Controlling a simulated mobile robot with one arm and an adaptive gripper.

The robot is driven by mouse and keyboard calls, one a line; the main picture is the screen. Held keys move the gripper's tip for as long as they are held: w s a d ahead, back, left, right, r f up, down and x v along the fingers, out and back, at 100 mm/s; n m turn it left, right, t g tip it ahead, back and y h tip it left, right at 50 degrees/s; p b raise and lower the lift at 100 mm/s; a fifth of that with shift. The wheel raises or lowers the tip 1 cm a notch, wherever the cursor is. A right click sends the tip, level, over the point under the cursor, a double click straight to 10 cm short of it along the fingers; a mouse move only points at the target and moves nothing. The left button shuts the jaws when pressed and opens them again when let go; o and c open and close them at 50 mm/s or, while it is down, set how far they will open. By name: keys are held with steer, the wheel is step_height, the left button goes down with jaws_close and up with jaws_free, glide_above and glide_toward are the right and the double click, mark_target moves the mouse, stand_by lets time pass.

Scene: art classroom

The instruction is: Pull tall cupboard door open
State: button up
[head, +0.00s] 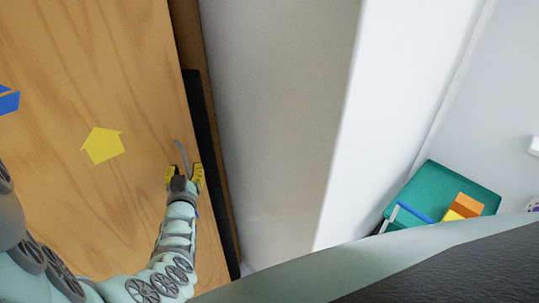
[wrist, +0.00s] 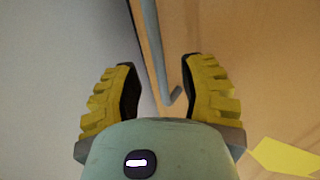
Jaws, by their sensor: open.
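The tall cupboard door (head: 85,45) is a large wood-grain panel filling the left of the head view. Its thin grey handle (head: 179,151) is near the door's right edge. My gripper (head: 184,172) is open at the handle, its yellow fingers apart. In the wrist view, the handle (wrist: 153,45) is a grey bar with a bent end, and it runs between the two fingers of my gripper (wrist: 159,75). I see no clear contact. I cannot tell whether the door is ajar.
A black strip (head: 206,150) runs along the door's right edge. A yellow arrow-like shape (head: 103,145) marks the door. A pale wall or column (head: 285,90) stands to the right. A teal tray or table (head: 425,185) with orange and yellow blocks is at the far right.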

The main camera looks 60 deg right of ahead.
steer(key=shift+b+x, duration=0.6)
steer(key=shift+x, duration=0.7)
jaws_close()
